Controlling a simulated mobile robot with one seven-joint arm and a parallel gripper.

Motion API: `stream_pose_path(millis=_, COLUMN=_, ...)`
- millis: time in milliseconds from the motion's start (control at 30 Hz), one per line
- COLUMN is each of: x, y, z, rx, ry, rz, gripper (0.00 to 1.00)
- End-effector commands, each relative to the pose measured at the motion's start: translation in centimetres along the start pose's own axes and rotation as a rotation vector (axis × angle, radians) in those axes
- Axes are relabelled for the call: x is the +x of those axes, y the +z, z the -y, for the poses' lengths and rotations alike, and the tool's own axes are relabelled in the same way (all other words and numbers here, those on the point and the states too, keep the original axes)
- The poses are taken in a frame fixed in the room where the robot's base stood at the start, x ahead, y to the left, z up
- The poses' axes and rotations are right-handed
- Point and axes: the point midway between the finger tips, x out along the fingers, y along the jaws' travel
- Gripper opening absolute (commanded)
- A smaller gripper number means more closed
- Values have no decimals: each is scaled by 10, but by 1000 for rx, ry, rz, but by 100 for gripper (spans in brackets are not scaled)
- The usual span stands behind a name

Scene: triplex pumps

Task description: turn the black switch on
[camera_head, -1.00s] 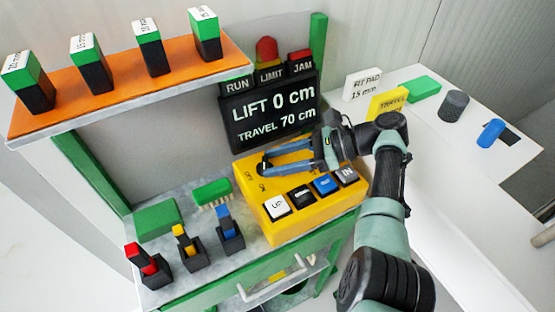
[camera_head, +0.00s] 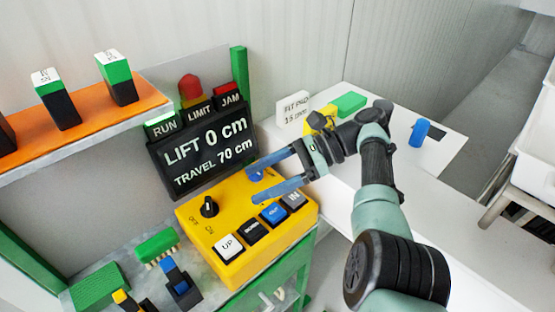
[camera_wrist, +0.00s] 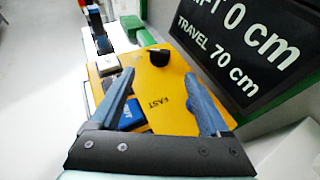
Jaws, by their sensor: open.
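The black switch (camera_head: 209,207) is a round knob with a raised handle on top of the yellow control box (camera_head: 240,262). OFF and ON marks lie beside it; which one it points at is hard to tell. It also shows in the wrist view (camera_wrist: 158,57), beyond the fingertips. My gripper (camera_head: 254,186) has its two blue fingers apart and empty. It is over the right back part of the box, to the right of the switch and apart from it. The wrist view shows the open fingers (camera_wrist: 160,75) with bare yellow surface and the word FAST between them.
A black display (camera_head: 205,155) reads LIFT 0 cm, TRAVEL 70 cm. Above it, the green RUN lamp (camera_head: 160,122) looks bright. White UP (camera_head: 228,246), black and blue buttons line the box front. An orange shelf (camera_head: 95,122) stands left, a white table (camera_head: 400,170) right.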

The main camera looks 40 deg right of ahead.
Motion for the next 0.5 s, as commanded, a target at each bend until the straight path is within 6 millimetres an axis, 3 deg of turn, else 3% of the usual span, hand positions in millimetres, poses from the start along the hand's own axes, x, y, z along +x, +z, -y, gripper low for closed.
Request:
stream_pose_path(millis=200, x=-26, y=-4, z=0, rx=-1, ry=1, rz=1, gripper=80)
stream_pose_path(millis=500, x=-39, y=-1, z=-1, rx=0, ry=2, rz=-1, gripper=80)
